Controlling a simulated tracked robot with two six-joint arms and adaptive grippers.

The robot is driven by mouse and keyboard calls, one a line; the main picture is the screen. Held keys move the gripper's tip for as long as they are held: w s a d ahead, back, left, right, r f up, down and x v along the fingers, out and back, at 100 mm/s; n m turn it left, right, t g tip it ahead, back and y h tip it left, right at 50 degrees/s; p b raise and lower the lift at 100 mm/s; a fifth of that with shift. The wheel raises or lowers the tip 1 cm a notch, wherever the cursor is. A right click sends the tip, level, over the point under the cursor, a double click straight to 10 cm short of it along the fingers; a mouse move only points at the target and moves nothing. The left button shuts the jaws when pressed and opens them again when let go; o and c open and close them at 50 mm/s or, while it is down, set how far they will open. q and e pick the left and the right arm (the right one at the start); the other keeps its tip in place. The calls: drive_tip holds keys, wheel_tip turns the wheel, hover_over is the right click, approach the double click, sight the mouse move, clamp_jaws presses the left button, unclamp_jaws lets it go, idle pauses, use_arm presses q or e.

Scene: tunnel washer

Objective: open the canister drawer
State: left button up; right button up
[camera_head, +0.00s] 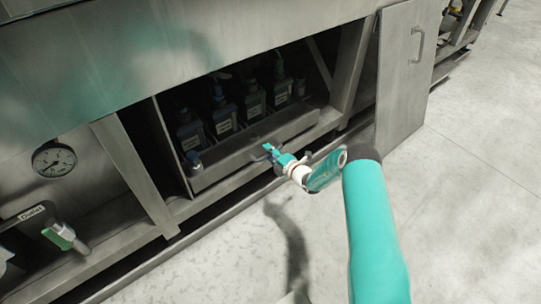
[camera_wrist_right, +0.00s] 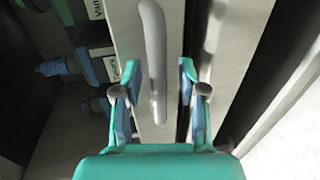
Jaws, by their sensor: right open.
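The canister drawer (camera_head: 226,164) sits low inside the open cabinet bay, with its metal front facing out. Several dark canisters (camera_head: 224,122) with white labels stand in a row behind that front. My right gripper (camera_head: 268,150) is at the drawer front, with its arm coming from the lower right. In the right wrist view, the drawer's pale bar handle (camera_wrist_right: 155,55) runs upright between the two open fingertips (camera_wrist_right: 158,72), with a visible gap on each side. In the head view the gripper largely hides the handle. My left gripper does not show clearly in either view.
The cabinet door (camera_head: 403,85) stands open on the right, with its own handle (camera_head: 418,45). A metal post (camera_head: 132,165) bounds the bay on the left. A pressure gauge (camera_head: 54,160) and a green-handled fitting (camera_head: 60,236) are further left. The floor in front is clear.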

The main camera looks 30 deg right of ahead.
clamp_jaws()
idle(0.5)
